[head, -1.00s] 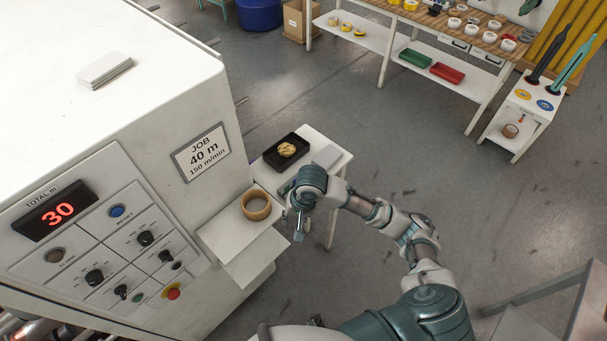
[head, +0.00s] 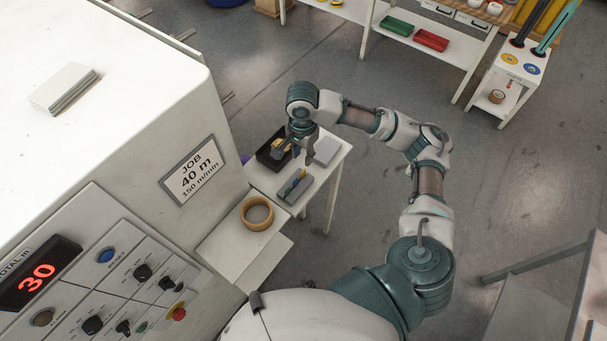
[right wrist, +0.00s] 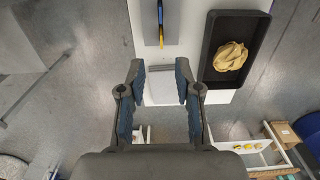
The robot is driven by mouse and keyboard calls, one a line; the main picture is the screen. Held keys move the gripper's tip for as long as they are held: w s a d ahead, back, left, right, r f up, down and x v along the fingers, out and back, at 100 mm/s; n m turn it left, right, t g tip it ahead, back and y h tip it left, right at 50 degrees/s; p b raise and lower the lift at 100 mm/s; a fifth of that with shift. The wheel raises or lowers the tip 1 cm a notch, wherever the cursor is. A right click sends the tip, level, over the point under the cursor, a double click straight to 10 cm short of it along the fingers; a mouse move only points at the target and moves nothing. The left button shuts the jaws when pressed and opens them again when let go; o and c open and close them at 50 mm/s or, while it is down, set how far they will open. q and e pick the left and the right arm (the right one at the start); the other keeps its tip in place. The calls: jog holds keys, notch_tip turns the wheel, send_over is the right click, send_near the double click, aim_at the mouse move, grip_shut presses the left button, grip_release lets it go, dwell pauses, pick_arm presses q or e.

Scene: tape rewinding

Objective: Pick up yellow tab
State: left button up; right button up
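A thin dark-blue strip with a yellow end (right wrist: 161,36) lies on a grey pad (right wrist: 182,22) at the top of the right wrist view; this yellow end may be the yellow tab. The pad and strip also show on the small white side table in the head view, where the grey pad (head: 304,186) lies near the front. My right gripper (right wrist: 160,72) is open and empty, its fingertips apart from the strip and pointing over the table. In the head view my right gripper (head: 300,150) hangs above the table by the black tray. My left gripper is not in view.
A black tray (right wrist: 209,75) holds a crumpled tan wad (right wrist: 230,56). A pale flat block (head: 327,150) lies at the table's right. A brown tape roll (head: 257,212) sits on the machine's shelf. The white machine (head: 130,120) stands close on the left.

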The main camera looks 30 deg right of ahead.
aim_at(303, 172)
jog(key=f, duration=0.2)
jog(key=w+f, duration=0.1)
jog(key=f, duration=0.1)
jog(key=shift+a, duration=0.15)
jog(key=shift+f, duration=0.6)
jog(key=shift+s+d+f, duration=0.2)
jog(key=shift+f, duration=0.15)
jog(key=f, duration=0.3)
jog(key=shift+s+d+f, duration=0.1)
jog(key=shift+d+f, duration=0.15)
jog(key=shift+f, duration=0.55)
jog(key=shift+a, duration=0.15)
jog(key=shift+c, duration=0.5)
grip_shut()
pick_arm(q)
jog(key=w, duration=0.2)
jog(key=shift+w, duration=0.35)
